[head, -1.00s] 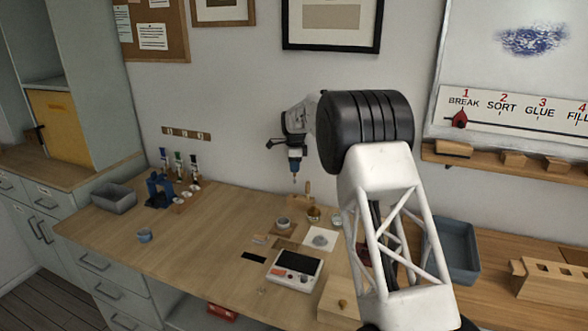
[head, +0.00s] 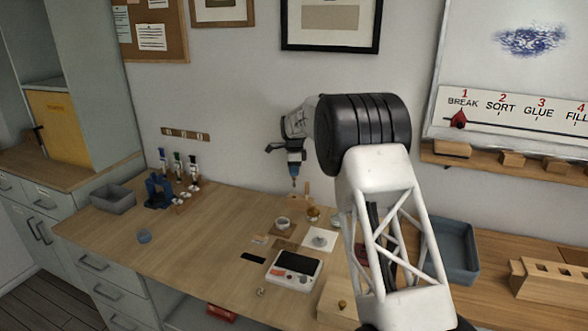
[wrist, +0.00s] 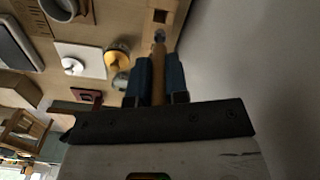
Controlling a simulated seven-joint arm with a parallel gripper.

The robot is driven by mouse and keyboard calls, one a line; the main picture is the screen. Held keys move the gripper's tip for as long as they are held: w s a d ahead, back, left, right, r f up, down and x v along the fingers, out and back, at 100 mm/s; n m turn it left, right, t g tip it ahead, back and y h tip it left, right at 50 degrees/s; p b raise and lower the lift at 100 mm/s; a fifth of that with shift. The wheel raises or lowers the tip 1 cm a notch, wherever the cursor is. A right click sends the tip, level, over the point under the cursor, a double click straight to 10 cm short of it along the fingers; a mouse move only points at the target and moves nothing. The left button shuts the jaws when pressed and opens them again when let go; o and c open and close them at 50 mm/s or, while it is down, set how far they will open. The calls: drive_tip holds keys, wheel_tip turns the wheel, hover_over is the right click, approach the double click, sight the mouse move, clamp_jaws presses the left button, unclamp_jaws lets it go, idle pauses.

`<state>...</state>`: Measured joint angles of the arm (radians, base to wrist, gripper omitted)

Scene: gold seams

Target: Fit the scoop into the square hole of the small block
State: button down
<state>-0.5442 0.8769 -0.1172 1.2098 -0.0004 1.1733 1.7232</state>
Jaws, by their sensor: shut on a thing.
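My gripper (head: 294,180) is near the wall at the back of the bench. In the wrist view its two blue fingers (wrist: 156,68) are shut on the scoop (wrist: 158,76), a thin wooden handle with a small grey end pointing away from the gripper. The small block (wrist: 160,19) is light wood with a dark square hole and lies just beyond the scoop's grey end. In the head view a small wooden piece beside the gripper (head: 307,190) seems to be this block. I cannot tell whether the scoop's end touches it.
A gold-coloured pot (wrist: 117,60) stands left of the fingers, near a white card (wrist: 80,62) and a round cup (wrist: 60,8). The wall (wrist: 245,60) is close on the right. A device with a dark screen (head: 295,266) and a blue-grey tray (head: 455,250) are on the bench.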

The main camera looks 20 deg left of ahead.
sight(294, 184)
drive_tip(key=shift+f, duration=1.55)
drive_tip(key=shift+f, duration=2.9)
idle(3.5)
